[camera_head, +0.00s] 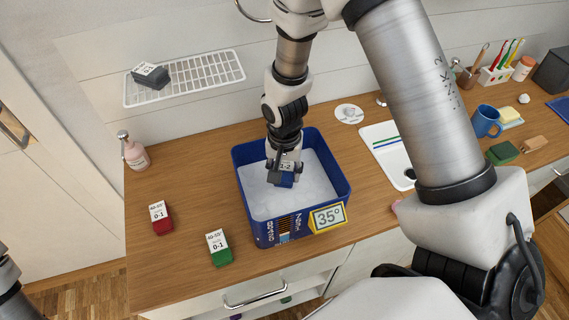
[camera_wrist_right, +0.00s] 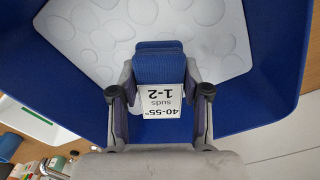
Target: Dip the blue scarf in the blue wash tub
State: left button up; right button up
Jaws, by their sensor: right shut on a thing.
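The blue wash tub (camera_head: 343,178) stands on the wooden counter, filled with white suds, with a yellow-edged "35°" tag on its front. My right gripper (camera_head: 284,172) reaches down into the tub from above. It is shut on the folded blue scarf (camera_head: 286,181), which bears a white "40-55° suds 1-2" label. In the right wrist view the scarf (camera_wrist_right: 158,66) sits between both fingers, with the suds and tub wall (camera_wrist_right: 70,75) behind it. I cannot tell whether the scarf touches the suds. Only a bit of my left arm shows at the left edge; its gripper is not visible.
A red cloth (camera_head: 161,224) and a green cloth (camera_head: 220,256) with tags lie left of the tub. A pump bottle (camera_head: 133,152) stands behind them. A white rack (camera_head: 205,76) holds a dark grey cloth (camera_head: 150,77). A blue mug (camera_head: 486,121) stands at the right.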

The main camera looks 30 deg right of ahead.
notch_tip(320, 180, up, 10)
jog(key=p, duration=0.7)
jog(key=shift+r, duration=0.15)
